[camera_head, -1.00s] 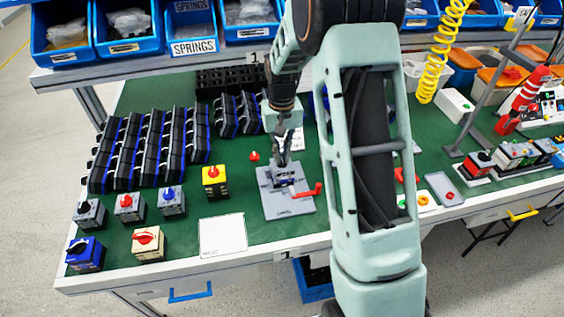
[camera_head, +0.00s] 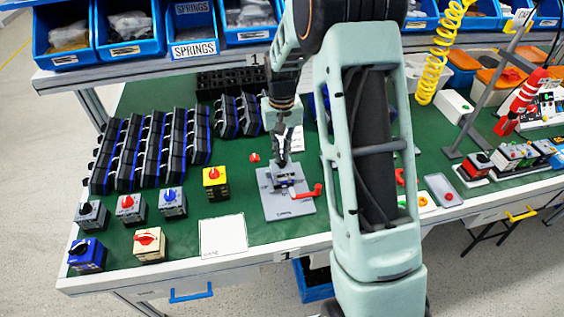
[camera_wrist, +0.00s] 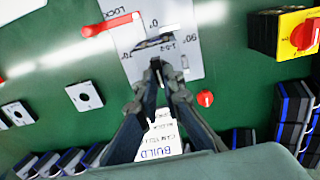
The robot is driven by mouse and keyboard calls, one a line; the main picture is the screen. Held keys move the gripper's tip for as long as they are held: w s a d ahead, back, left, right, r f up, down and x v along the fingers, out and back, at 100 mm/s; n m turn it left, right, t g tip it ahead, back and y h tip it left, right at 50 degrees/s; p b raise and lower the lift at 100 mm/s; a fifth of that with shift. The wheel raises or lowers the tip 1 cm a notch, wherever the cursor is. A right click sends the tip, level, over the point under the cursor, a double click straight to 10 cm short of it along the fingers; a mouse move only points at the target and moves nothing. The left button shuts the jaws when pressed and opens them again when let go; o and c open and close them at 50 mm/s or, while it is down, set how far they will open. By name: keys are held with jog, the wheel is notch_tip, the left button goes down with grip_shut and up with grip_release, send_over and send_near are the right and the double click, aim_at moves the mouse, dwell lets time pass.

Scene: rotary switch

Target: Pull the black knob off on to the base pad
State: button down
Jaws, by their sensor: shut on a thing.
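A grey fixture plate (camera_head: 290,208) lies on the green bench, with a small switch body (camera_head: 283,178) on it and a red lever (camera_head: 308,192) at its right. My gripper (camera_head: 283,163) points down just above the switch body. In the wrist view my gripper (camera_wrist: 158,68) has its fingertips close together on a small dark piece, which looks like the black knob; the fingers hide most of it. Whether it still sits on the switch cannot be told.
A yellow switch box with a red knob (camera_head: 214,181) stands left of the plate, with several other knob switches beyond it. A loose red knob (camera_head: 254,157) lies behind the plate. Rows of black modules (camera_head: 150,147) fill the back left.

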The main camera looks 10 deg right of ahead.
aim_at(282, 157)
jog(key=shift+r+p, duration=2.25)
jog(key=shift+r, duration=1.45)
